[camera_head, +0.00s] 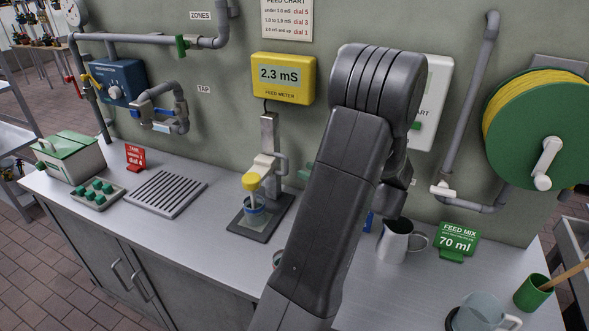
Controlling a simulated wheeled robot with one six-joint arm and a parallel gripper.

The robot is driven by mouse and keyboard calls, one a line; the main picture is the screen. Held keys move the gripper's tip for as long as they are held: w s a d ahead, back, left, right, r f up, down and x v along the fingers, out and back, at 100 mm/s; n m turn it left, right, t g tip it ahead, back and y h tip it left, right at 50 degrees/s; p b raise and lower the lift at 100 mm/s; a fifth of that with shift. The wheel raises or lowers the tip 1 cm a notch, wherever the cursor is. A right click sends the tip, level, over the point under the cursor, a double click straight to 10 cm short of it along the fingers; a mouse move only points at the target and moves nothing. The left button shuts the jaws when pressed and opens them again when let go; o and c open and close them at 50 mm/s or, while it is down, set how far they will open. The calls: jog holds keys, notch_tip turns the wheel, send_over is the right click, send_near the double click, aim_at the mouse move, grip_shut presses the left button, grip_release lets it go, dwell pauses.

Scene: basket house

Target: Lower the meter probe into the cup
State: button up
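The cup stands on a dark base plate (275,221). The yellow feed meter (283,78) above reads 2.3 mS. My arm crosses the picture to the right of the probe and hides my gripper.
Right of my arm are a metal jug (395,242), a green "FEED MIX 70 ml" sign (457,240), a clear jug (482,314) and a green pot (532,292). The counter front left of the probe is clear.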

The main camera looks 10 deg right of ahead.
aim_at(287, 159)
jog(key=v, duration=0.5)
jog(key=shift+s+d+b, duration=0.2)
jog(key=shift+b, duration=0.1)
jog(key=shift+w, duration=0.1)
jog(key=p+x, duration=0.1)
jog(key=x, duration=0.3)
jog(key=p+x, duration=0.1)
jog(key=x, duration=0.4)
jog(key=r+p+x, duration=0.1)
jog(key=x, duration=0.4)
jog(key=shift+d+r+p, duration=0.1)
jog(key=shift+r+p, duration=0.1)
jog(key=shift+p, duration=0.1)
